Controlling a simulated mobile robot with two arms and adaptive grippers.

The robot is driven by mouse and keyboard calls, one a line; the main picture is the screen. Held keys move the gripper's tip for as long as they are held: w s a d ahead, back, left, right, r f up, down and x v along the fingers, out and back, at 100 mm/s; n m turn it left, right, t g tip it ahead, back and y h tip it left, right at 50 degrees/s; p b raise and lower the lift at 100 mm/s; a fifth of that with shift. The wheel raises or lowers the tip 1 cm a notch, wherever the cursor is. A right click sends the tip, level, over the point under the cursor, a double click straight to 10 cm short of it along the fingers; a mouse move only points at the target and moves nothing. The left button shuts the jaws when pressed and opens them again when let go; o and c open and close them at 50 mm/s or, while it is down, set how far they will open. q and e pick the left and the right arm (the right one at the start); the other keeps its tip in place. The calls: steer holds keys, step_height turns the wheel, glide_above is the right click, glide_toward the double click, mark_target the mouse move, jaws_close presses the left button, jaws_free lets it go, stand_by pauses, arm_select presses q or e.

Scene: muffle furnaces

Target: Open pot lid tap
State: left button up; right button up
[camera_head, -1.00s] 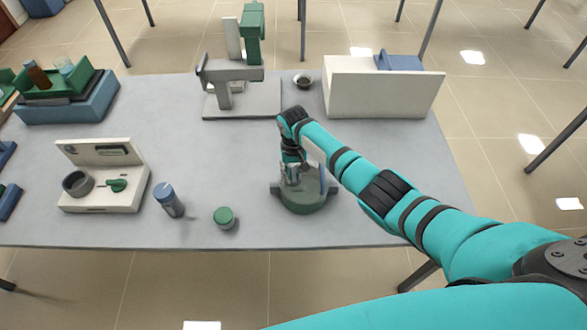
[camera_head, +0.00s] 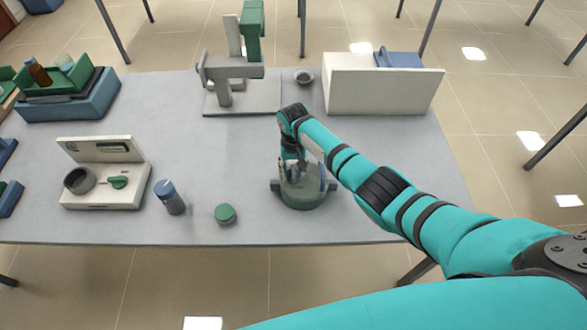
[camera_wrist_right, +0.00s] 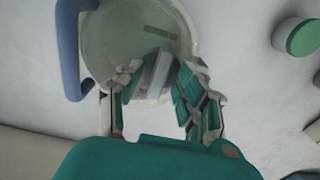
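The green pot (camera_head: 303,199) stands near the table's front edge, right of middle. Its round pale-green lid (camera_wrist_right: 110,38) shows in the right wrist view, with a grey bar-shaped knob (camera_wrist_right: 160,72) on it. A blue upright handle (camera_wrist_right: 70,45) stands at the pot's side. My right gripper (camera_wrist_right: 158,80) is over the lid with its fingers parted on either side of the knob; in the head view (camera_head: 293,172) the hand partly hides the lid. Gaps seem to remain between fingers and knob. My left gripper is not in view.
A green-capped jar (camera_head: 225,214) and a blue-capped bottle (camera_head: 171,199) stand left of the pot. A cream device (camera_head: 104,196) is farther left. A grey-green stand (camera_head: 240,98) and a white box (camera_head: 383,92) are behind. The table is clear right of the pot.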

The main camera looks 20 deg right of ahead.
mark_target(293, 171)
step_height(293, 171, up, 12)
stand_by(0.6)
stand_by(0.6)
